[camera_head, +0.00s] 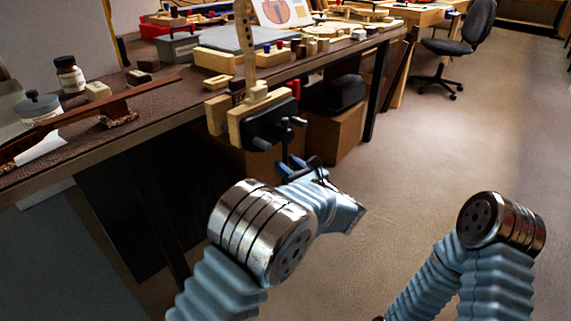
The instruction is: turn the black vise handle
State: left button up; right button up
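A vise with pale wooden jaws (236,125) is mounted at the bench's front edge. Its black front plate (268,120) faces the floor side. A dark handle (297,122) sticks out from that plate, with a rounded end on the right; part of it blends into the plate. My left gripper (300,163) is just below the vise, with its dark fingers pointing up toward the handle. The fingers are small and dark, so I cannot tell whether they touch the handle or how far apart they are. My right arm shows at the lower right, with its gripper out of view.
The bench top (150,95) holds a brown jar (69,75), a long wooden piece (100,103) and several tools. A cardboard box (334,133) with a black case (343,92) stands beneath. Open floor (430,150) lies to the right, with an office chair (463,45) farther back.

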pick_arm(q)
jog(key=shift+x, duration=0.9)
grip_shut()
